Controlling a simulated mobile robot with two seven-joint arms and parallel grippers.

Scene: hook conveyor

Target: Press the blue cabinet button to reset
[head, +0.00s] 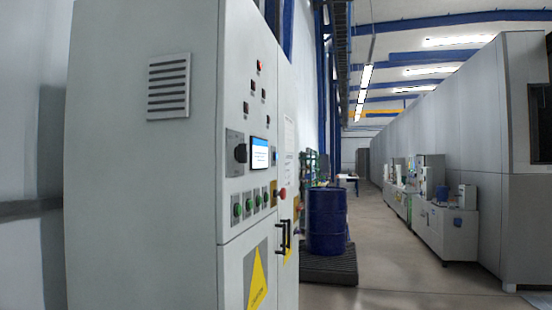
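A tall light-grey control cabinet (140,190) stands close in front of me on the left, its control face seen at a steep angle. A small blue spot (274,156), which looks like the blue button, sits just right of the lit blue-and-white screen (260,154). It is too small to tell whether it is pressed. A row of green buttons (248,206) runs below the screen, with a red knob (283,194) at its right end. A black rotary switch (240,153) is left of the screen. Neither of my grippers is in view.
Black door handles (283,238) stick out from the cabinet face. A blue drum (327,220) stands on a dark pallet (330,265) beyond the cabinet. Grey benches (445,230) line the right wall. The floor aisle (385,260) between is clear.

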